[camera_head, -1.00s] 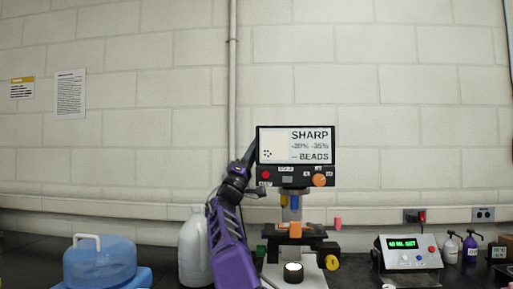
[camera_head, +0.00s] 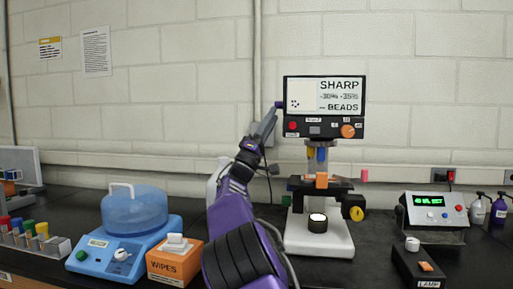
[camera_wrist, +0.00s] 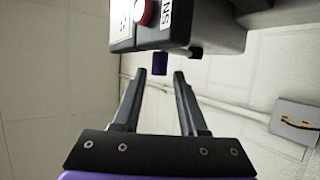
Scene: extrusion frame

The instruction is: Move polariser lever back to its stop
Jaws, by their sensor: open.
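The microscope (camera_head: 318,240) stands on the bench with a black screen head (camera_head: 324,126) on top. A small dark purple knob, likely the polariser lever, sticks out at the head's left side (camera_head: 279,104). In the wrist view this knob (camera_wrist: 159,64) hangs by the dark housing, just beyond and between my fingertips. My gripper (camera_head: 274,114) is raised at the left of the screen head. In the wrist view my gripper (camera_wrist: 158,76) is open and empty, its two fingers apart. I cannot tell whether either finger touches the knob. The lever's stop is not discernible.
On the bench left of the microscope are a wipes box (camera_head: 175,263), a blue device with a domed vessel (camera_head: 134,212) and a tube rack (camera_head: 36,246). A lamp box (camera_head: 418,268) and a green-display unit (camera_head: 435,213) are to the right. A wall stands behind.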

